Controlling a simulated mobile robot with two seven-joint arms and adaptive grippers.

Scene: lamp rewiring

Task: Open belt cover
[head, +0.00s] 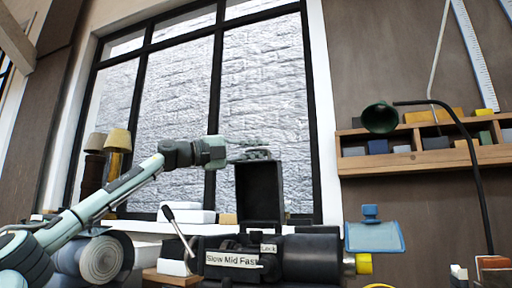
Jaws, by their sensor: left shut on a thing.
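A dark machine with a white label reading "Slow Mid Fast" (232,260) sits at the bottom middle. Its black belt cover (259,192) stands upright above the machine body, raised. My left gripper (255,153) is at the cover's top edge and shut on it. The arm comes in from the left. A small tag reading "Lock" (268,248) is on the machine below the cover. My right gripper is not in view.
A blue transparent shield (374,237) stands to the right. A green lamp (381,117) on a curved black arm and a wooden shelf (420,160) are further right. White boxes (188,215) lie on the windowsill.

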